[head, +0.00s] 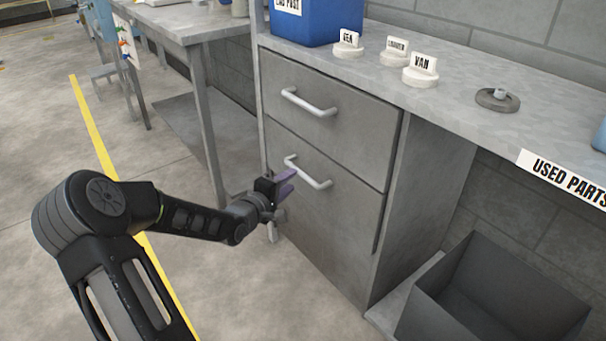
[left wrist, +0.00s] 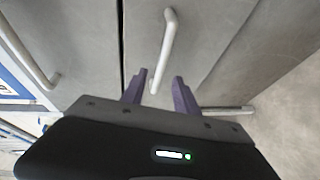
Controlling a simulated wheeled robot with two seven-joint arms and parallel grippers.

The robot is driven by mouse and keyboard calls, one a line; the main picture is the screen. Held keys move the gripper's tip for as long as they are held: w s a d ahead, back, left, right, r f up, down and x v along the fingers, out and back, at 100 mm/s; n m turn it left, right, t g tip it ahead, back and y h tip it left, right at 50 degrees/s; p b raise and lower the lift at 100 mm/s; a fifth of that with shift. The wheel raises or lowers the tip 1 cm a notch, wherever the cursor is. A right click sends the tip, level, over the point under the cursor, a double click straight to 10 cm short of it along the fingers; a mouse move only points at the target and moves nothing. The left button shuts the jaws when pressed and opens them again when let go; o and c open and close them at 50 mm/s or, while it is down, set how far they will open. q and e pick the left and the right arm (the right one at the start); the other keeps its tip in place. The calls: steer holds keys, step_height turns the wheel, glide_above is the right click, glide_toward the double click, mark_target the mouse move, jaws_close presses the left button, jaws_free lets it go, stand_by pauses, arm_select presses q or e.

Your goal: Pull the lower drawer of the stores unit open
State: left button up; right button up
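The grey stores unit (head: 419,185) stands under the worktop with two drawers. The lower drawer (head: 325,230) looks shut and has a pale bar handle (head: 312,176); this handle also shows in the left wrist view (left wrist: 167,45). My left gripper (head: 287,183) has purple fingers and is near the left end of that handle. In the left wrist view the fingers (left wrist: 157,90) are apart, with the handle's near end appearing in the gap between them. I cannot tell whether they touch it. My right gripper is out of view.
The upper drawer (head: 285,75) above is shut, with its own handle (head: 308,102). A dark open bin (head: 440,310) stands right of the unit. A bench (head: 185,25) is to the left. Labelled stands and a blue box (head: 318,22) are on the worktop (head: 450,85).

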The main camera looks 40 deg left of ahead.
mark_target(301, 171)
arm_select(q)
steer(key=b+x, duration=0.3)
steer(key=x, duration=0.4)
steer(key=shift+w, duration=0.15)
jaws_close()
steer(key=shift+f, duration=0.1)
stand_by(1.1)
